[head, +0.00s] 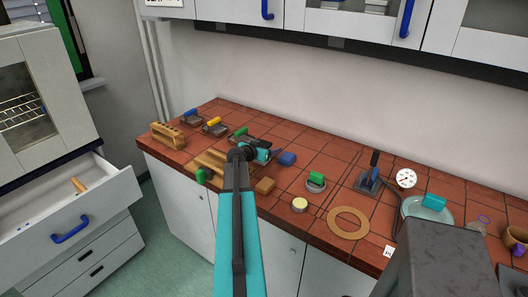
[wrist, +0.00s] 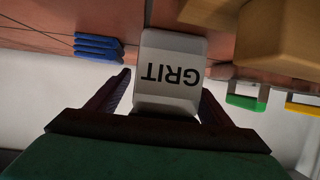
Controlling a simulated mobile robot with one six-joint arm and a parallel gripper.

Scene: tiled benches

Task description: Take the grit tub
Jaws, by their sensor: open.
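The grit tub (wrist: 170,62) is a pale grey-white tub marked GRIT, upside down in the wrist view. It stands on the red tiled bench between the two dark fingers of my gripper (wrist: 163,90). The fingers are open, one on each side of the tub, with a visible gap on each side. In the head view my gripper (head: 262,153) is low over the middle of the bench, and I cannot make out the tub there; the arm and gripper seem to hide it.
A blue block (head: 286,159) is right of my gripper. Green-handled (head: 239,133) and yellow-handled (head: 213,122) tools stand behind-left. Wooden pieces (head: 209,162) lie left. A wooden ring (head: 348,222) and a pale round tin (head: 299,205) are front right. A drawer (head: 70,215) hangs open at left.

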